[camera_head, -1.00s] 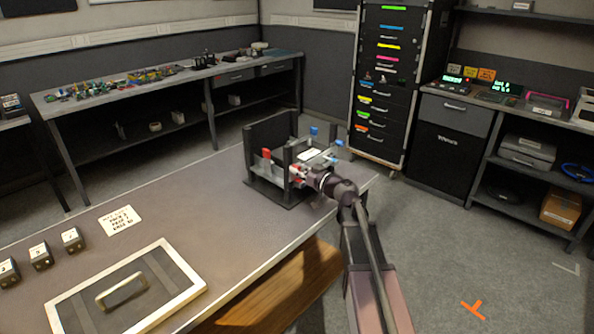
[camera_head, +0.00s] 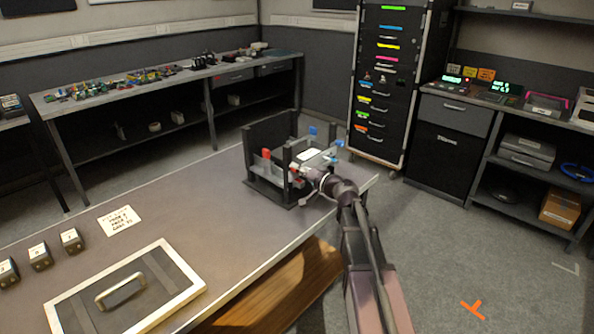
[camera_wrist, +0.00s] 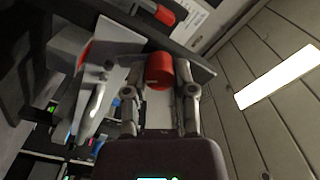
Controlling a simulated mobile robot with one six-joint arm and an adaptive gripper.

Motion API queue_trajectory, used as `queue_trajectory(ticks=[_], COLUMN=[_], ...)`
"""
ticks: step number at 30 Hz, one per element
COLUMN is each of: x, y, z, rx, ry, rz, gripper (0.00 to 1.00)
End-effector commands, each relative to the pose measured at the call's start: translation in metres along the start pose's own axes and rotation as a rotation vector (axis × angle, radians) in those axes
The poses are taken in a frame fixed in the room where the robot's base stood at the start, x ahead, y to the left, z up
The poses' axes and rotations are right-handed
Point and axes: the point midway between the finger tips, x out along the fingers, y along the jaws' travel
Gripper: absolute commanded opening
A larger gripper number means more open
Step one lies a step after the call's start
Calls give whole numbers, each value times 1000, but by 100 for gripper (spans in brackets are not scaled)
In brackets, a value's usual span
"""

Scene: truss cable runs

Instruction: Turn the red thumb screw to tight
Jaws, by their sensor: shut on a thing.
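The red thumb screw (camera_wrist: 159,70) shows in the wrist view as a short red cylinder between the two fingers of my gripper (camera_wrist: 160,88). The fingers are shut on it from both sides. In the head view my gripper (camera_head: 301,172) is at the right side of the dark fixture (camera_head: 283,193) on the table corner. The screw is mostly hidden there by the gripper. Its tightness cannot be told from these frames.
Another red part (camera_head: 266,154) stands inside the fixture, and blue knobs (camera_head: 313,131) sit at its far side. A framed lid with a handle (camera_head: 122,290), small labelled blocks (camera_head: 40,256) and a printed card (camera_head: 119,220) lie on the table. The table's middle is clear.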

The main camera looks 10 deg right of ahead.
Motion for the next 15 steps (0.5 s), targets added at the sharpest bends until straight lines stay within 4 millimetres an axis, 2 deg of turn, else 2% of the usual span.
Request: queue_trajectory(ticks=[15], x=[-2], y=[0], z=[4], rx=[452], ry=[-7], rz=[2], gripper=[0])
